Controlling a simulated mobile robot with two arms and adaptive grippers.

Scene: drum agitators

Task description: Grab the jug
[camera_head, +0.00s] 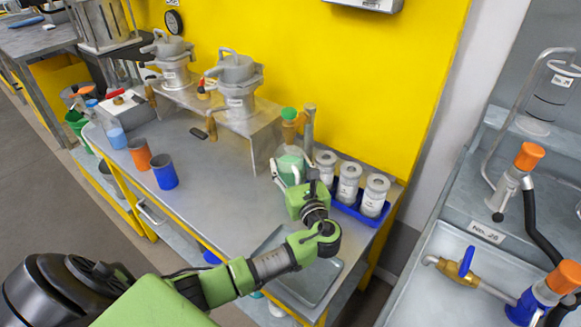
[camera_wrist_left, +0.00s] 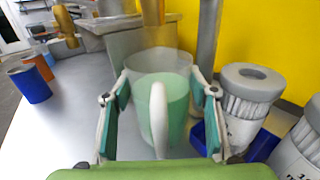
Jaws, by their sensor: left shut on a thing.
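The jug (camera_head: 291,160) is a clear container with pale green contents. It is near the right end of the metal bench, below a brass-coloured outlet. In the left wrist view the jug (camera_wrist_left: 178,100) is between the fingers, with its white handle facing the camera. My left gripper (camera_head: 289,177) reaches the jug from the front and is shut on it. In the left wrist view the fingers of the left gripper (camera_wrist_left: 160,98) lie along both sides of the jug. The jug looks upright; its base is hidden. My right gripper is not in view.
A blue tray (camera_head: 350,211) with white-labelled jars (camera_head: 348,184) stands close to the jug's right. Orange (camera_head: 139,153) and blue (camera_head: 164,171) cups stand at the left. A raised metal stand (camera_head: 232,132) holds two metal vessels. The middle of the bench (camera_head: 215,205) is clear.

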